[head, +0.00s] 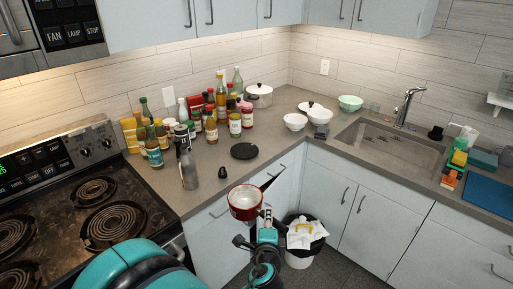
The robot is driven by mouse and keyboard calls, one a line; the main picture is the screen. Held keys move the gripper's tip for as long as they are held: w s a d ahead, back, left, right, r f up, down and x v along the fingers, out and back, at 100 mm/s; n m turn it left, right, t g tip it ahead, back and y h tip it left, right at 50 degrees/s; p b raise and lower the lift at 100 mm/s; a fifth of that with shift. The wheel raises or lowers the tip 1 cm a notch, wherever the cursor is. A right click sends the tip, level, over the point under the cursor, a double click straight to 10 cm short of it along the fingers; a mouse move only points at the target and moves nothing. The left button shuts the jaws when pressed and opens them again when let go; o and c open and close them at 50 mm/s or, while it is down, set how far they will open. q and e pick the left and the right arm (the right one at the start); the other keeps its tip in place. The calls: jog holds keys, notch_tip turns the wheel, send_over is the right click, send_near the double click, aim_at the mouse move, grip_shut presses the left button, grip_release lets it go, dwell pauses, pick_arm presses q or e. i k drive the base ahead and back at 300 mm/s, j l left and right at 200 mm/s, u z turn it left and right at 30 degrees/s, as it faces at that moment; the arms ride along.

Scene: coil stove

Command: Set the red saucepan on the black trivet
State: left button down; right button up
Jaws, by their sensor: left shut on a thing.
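The red saucepan (244,204), white inside with a dark handle pointing up and right, is in the air in front of the counter's front edge. My left gripper (264,217) is at the saucepan's right side and shut on it; the exact contact is hard to make out. The black trivet (244,151) is a flat dark disc lying on the counter, bare, beyond the saucepan and apart from it. My right gripper is not in view.
Grey bottles (188,168) and a small dark item (222,172) stand left of the trivet. Several jars and sauce bottles (211,130) are behind it. White bowls (295,122) and the sink (390,145) lie right. The coil stove (75,215) is left; a bin (300,258) stands below.

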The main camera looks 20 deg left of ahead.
aim_at(255, 155)
jog(key=i+l+u, duration=0.65)
jog(key=l+u, duration=0.15)
jog(key=l, duration=0.2)
jog(key=i+u, duration=0.5)
jog(key=u, duration=0.25)
jog(key=i+j, duration=0.2)
jog(key=i, duration=0.2)
